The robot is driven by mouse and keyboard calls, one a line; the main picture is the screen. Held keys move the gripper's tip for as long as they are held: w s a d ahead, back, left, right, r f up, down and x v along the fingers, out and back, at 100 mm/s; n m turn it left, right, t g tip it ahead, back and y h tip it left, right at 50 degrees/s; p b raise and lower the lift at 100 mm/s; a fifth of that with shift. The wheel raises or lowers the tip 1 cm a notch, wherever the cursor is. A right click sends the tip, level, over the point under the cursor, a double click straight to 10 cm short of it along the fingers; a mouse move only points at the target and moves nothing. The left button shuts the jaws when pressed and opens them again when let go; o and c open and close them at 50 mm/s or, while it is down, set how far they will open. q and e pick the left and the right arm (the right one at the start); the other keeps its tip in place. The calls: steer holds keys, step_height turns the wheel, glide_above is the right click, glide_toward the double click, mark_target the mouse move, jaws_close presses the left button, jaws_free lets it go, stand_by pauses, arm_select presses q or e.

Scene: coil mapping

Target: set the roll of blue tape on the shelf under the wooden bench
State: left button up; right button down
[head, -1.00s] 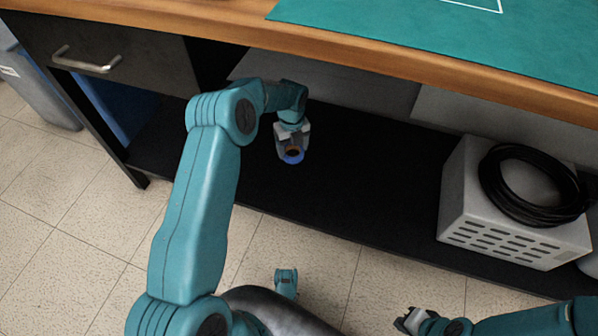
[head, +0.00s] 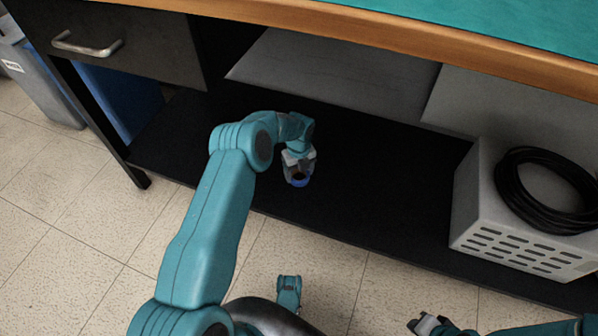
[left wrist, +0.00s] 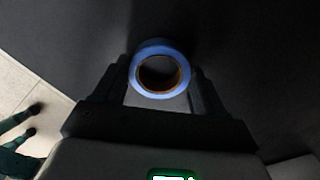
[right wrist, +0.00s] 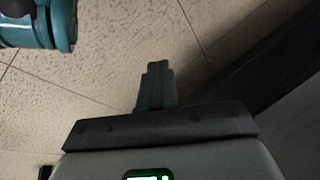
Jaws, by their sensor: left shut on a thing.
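The roll of blue tape (head: 298,182) is in my left gripper (head: 299,164), over the black lower shelf (head: 375,195) of the wooden bench (head: 440,50). In the left wrist view the roll (left wrist: 160,69) sits between the two fingers with its brown core facing the camera, and the gripper is shut on it. Dark shelf surface lies behind it; I cannot tell whether the roll touches the shelf. My right gripper (head: 427,324) is low at the front, over the floor, away from the shelf.
A pale vented box (head: 465,205) with a coiled black cable (head: 515,200) stands on the shelf's right part. A drawer (head: 130,50) and a blue bin (head: 125,98) are at the left. The shelf's middle is clear. Grey panels hang behind.

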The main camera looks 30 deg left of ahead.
arm_select(q)
steer(key=shift+f, duration=0.15)
steer(key=o, duration=1)
steer(key=shift+o, duration=0.2)
step_height(320, 180, up, 12)
steer(key=p, duration=0.5)
steer(key=shift+r, duration=0.2)
arm_select(e)
steer(key=s+r+g, duration=0.1)
steer(key=s+r, duration=0.2)
steer(key=r, duration=0.1)
steer(key=shift+s+a+r, duration=0.3)
steer(key=shift+a+r, duration=0.05)
steer(key=shift+r, duration=0.05)
arm_select(q)
steer(key=shift+s, duration=0.1)
arm_select(e)
steer(key=shift+s, duration=0.1)
